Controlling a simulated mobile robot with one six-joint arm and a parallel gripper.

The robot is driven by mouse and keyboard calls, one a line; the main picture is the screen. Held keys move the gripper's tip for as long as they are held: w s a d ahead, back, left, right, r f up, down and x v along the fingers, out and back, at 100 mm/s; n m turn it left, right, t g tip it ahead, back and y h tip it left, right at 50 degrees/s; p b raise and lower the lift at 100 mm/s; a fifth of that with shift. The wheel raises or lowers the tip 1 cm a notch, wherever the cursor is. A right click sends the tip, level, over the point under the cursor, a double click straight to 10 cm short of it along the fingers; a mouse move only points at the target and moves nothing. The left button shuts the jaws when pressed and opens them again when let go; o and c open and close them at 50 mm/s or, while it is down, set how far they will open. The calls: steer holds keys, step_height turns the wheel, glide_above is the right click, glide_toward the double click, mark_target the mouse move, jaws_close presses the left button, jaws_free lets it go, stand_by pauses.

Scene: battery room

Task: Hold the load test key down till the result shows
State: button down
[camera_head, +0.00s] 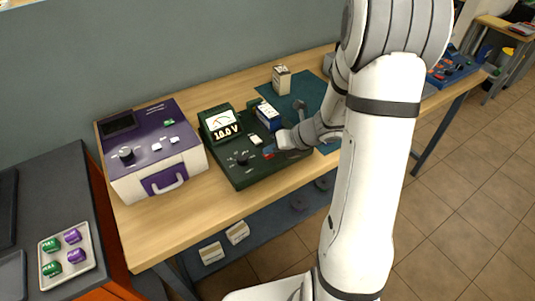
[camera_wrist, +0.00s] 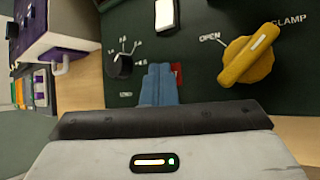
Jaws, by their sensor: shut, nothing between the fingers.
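A dark green tester (camera_head: 246,178) stands on the wooden bench. Its upright panel has a needle meter over a display (camera_head: 226,131) that appears to read 10.0 V. My gripper (camera_wrist: 160,85) is shut and empty, its blue fingertips together low over the tester's face. A red key or mark (camera_wrist: 177,72) shows just beside the fingertips, partly hidden by them; contact cannot be told. A white key (camera_wrist: 165,15) lies farther up, a black selector knob (camera_wrist: 120,65) to the left, and a yellow clamp lever (camera_wrist: 248,55) to the right, near the word OPEN. No key's label is readable.
A blue and white battery (camera_head: 268,115) sits at the tester's right side. A purple and white unit (camera_head: 152,150) with a handle stands to the left. A pale box (camera_head: 281,80) stands behind on a teal mat (camera_head: 298,90). A tray (camera_head: 88,262) holds green and purple pieces.

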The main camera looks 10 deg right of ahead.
mark_target(272, 156)
steer(key=shift+r, duration=0.1)
steer(key=shift+r+p, duration=0.7)
steer(key=shift+p, duration=0.1)
step_height(272, 156, up, 5)
steer(key=p, duration=0.5)
